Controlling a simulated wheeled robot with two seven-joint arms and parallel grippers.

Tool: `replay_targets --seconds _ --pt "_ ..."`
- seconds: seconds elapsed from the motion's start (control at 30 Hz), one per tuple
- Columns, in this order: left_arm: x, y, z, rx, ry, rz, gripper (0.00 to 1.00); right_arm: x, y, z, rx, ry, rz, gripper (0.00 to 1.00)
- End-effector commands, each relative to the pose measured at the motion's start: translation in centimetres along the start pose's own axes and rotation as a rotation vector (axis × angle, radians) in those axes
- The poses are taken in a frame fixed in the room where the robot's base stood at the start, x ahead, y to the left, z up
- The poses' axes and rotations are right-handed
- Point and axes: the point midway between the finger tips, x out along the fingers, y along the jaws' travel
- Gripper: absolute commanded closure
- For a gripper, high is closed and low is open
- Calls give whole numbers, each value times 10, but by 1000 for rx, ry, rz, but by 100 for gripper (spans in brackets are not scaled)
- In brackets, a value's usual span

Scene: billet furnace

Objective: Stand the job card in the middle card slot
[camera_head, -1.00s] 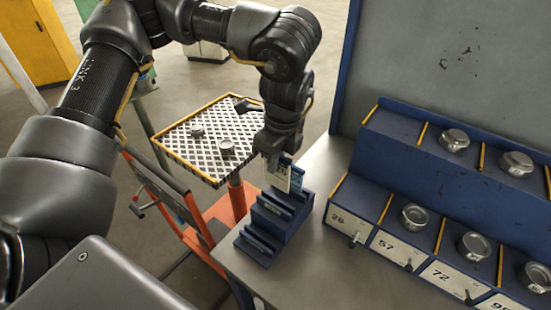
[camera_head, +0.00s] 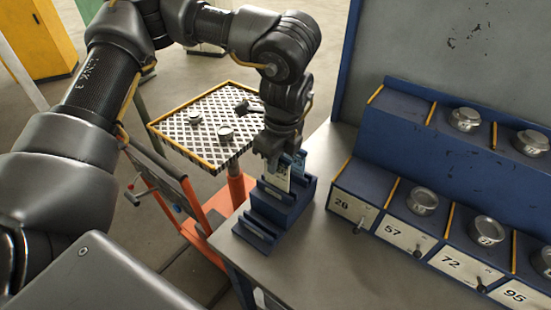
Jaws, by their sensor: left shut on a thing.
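My left gripper (camera_head: 277,160) is shut on the job card (camera_head: 276,178), a pale upright card that shows below the fingers. It holds the card over the blue stepped card rack (camera_head: 262,228), near the upper steps. The card's lower edge is close to the upper or middle slot; I cannot tell whether it is inside a slot. Another bluish card (camera_head: 298,165) shows just behind it, at the rack's back. The middle card slot (camera_head: 272,206) is partly in view below the card. My right gripper is not in view.
A blue two-tier bin unit (camera_head: 455,180) with numbered fronts and round metal tins stands at the right of the grey table (camera_head: 310,255). An orange cart (camera_head: 205,215) with a yellow-rimmed mesh tray (camera_head: 205,125) stands left of the table. Bare tabletop lies right of the rack.

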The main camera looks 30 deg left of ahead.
Motion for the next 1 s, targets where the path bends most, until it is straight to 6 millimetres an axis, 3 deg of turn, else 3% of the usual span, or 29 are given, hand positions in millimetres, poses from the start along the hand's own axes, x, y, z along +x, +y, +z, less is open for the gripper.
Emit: replay_targets --seconds 0.3,0.7,0.73,0.9,1.0 --pt "20 0 -2 0 0 0 100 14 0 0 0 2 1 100" --pt "22 0 -2 0 0 0 100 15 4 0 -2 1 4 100" --pt "22 0 -2 0 0 0 88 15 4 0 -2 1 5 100" --pt "22 0 -2 0 0 0 66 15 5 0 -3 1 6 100" --pt "22 0 -2 0 0 0 65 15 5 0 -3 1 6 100"
